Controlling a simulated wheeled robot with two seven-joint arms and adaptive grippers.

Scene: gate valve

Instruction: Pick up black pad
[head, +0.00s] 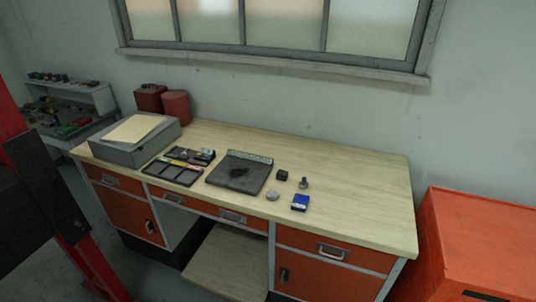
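A dark, flat, roughly square pad (238,176) lies on the wooden top of a desk (350,190), near its middle. It has a pale speckled strip along its back edge and a darker patch in its middle. A small black block (281,175) sits just right of it; I cannot tell whether this is also a pad. Neither of my grippers is in view.
A small stamp-like piece (304,183), a round grey piece (272,196) and a blue box (300,202) lie right of the pad. Black trays (173,174) and a grey box (135,137) are left. An orange cabinet (475,240) stands right. The desktop's right part is clear.

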